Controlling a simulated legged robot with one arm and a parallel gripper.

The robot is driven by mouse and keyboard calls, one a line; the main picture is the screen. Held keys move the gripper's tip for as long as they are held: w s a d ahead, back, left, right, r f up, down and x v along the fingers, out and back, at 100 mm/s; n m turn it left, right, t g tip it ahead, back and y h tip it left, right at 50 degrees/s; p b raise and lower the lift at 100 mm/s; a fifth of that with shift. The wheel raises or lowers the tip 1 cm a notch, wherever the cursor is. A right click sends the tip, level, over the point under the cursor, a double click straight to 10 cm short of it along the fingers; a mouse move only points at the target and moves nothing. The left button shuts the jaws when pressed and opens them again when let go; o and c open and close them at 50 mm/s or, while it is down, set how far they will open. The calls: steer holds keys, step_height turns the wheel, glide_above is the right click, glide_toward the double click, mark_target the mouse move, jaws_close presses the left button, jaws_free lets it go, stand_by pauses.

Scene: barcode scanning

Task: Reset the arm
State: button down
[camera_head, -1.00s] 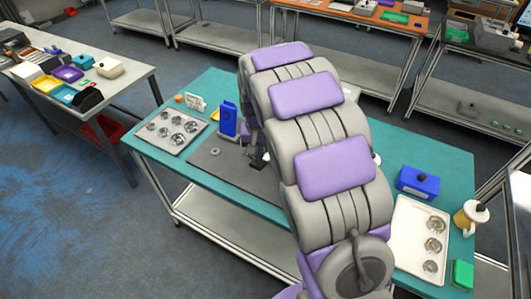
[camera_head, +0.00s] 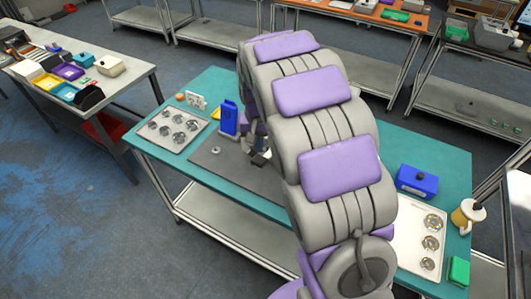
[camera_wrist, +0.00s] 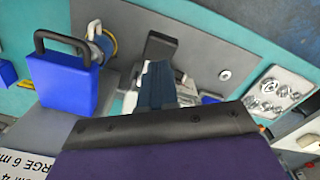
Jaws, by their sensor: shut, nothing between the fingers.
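My arm reaches over the teal table (camera_head: 440,165) in the head view and hides its middle. My gripper (camera_wrist: 157,75) shows in the wrist view with its dark blue fingers together and nothing between them. In the head view only a small part of the gripper end shows beside the arm, low over the grey mat (camera_head: 205,160).
A blue upright item (camera_head: 228,118) stands left of the arm, close to it. A tray with round metal parts (camera_head: 172,130) lies at the table's left. A blue box (camera_head: 416,181), white tray (camera_head: 405,245), yellow mug-like item (camera_head: 467,215) and green box (camera_head: 459,271) are at the right.

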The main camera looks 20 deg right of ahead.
steer(key=shift+r, duration=0.8)
steer(key=shift+s, duration=0.2)
steer(key=s+n+g+b, duration=0.1)
steer(key=s+n+b, duration=0.2)
steer(key=s, duration=3.3)
steer(key=shift+r+g+b, duration=0.35)
steer(key=shift+g+b, duration=0.05)
steer(key=shift+b, duration=0.55)
steer(key=shift+w, duration=0.1)
